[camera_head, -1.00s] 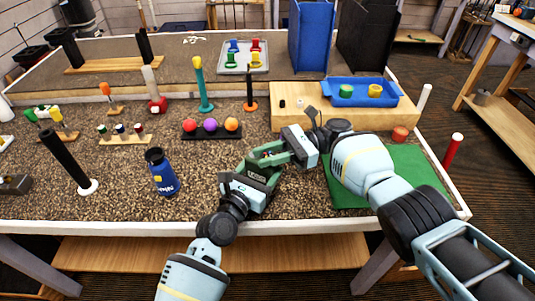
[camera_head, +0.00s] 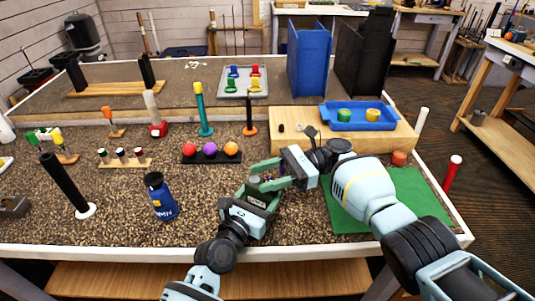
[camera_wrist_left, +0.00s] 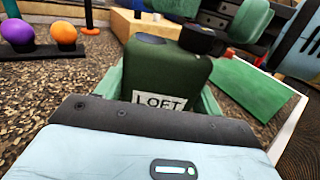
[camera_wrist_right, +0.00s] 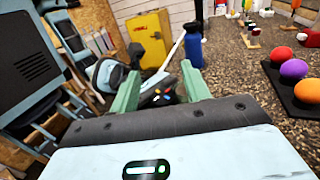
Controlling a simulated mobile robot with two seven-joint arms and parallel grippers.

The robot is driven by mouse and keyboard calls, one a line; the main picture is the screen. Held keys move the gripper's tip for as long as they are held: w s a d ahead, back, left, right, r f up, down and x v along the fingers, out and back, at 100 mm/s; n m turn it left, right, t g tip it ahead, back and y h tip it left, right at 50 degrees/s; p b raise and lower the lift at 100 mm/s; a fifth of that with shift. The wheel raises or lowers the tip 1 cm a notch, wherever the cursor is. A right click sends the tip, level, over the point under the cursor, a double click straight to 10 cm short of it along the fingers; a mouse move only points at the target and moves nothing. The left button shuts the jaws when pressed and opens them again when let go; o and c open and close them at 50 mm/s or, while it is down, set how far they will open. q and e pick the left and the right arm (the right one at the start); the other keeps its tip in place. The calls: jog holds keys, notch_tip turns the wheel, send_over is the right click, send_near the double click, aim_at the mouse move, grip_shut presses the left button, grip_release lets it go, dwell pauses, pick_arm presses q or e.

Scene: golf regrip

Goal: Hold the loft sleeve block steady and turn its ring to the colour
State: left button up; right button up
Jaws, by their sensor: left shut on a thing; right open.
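The dark green loft sleeve block (camera_wrist_left: 165,75), marked LOFT, stands between the fingers of my left gripper in the left wrist view. My left gripper (camera_head: 262,190) is shut on it above the speckled bench top. The dark ring (camera_wrist_left: 203,40) is at the block's upper right in that view. My right gripper (camera_head: 258,174) is open, with its fingers close to the ring. In the right wrist view, a dark part with small coloured marks (camera_wrist_right: 160,95) shows between the green fingers. I cannot tell whether the fingers touch the ring. The head view mostly hides block and ring behind my grippers.
A blue bottle (camera_head: 161,197) stands left of my left gripper. A black rack (camera_head: 211,157) with red, purple and orange balls lies behind. A wooden block (camera_head: 290,118) carries a blue tray (camera_head: 330,121). A green mat (camera_head: 345,215) lies at right, partly under my right arm.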

aim_at(267, 180)
notch_tip(267, 180, up, 8)
jog(key=shift+r, duration=0.2)
dwell(0.5)
